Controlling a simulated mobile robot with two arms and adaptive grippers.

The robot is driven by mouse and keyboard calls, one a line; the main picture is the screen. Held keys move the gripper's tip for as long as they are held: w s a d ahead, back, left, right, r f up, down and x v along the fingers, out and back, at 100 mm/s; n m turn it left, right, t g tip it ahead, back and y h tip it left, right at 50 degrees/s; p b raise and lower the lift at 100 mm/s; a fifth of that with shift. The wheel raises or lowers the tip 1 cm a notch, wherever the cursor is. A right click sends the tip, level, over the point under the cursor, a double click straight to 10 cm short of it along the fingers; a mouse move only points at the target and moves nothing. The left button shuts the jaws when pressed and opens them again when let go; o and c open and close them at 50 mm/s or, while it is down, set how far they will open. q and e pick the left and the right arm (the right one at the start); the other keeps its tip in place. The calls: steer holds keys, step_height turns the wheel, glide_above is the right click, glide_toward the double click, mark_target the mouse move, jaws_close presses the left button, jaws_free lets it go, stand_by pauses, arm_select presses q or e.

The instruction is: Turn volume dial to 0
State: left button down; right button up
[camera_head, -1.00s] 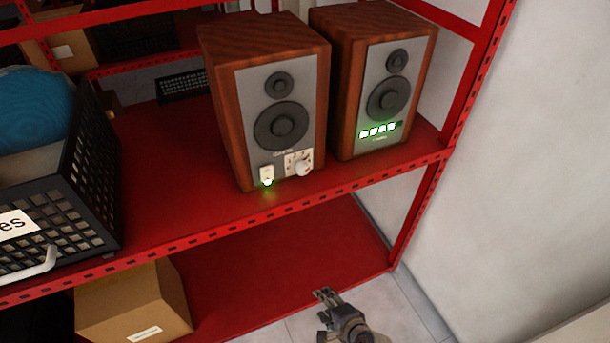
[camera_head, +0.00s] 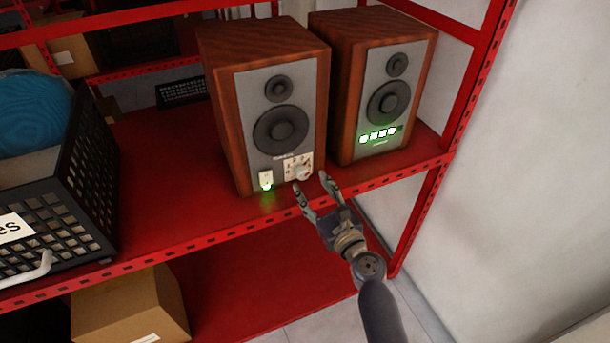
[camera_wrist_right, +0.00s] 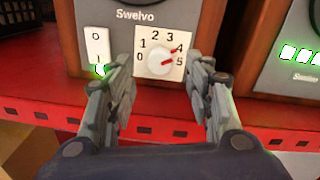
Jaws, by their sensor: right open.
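The volume dial (camera_head: 303,172) is a white knob on a numbered plate at the lower front of the left wooden speaker (camera_head: 285,110). In the right wrist view the dial (camera_wrist_right: 162,58) has a red pointer on the right side, between about 4 and 5; the 0 is at the left of the plate. My right gripper (camera_head: 310,189) is open and empty, just in front of and below the dial. In the wrist view its fingers (camera_wrist_right: 158,78) lie on either side below the knob, apart from it. My left gripper is not in view.
A lit power switch (camera_head: 266,179) is left of the dial. The second speaker (camera_head: 379,95), with green-lit indicators, stands to the right. The red shelf's front edge (camera_head: 225,228) runs below the gripper. A black crate (camera_head: 60,215) is at left.

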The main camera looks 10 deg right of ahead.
mark_target(304, 176)
steer(key=shift+x, duration=2.55)
steer(key=c, duration=1.1)
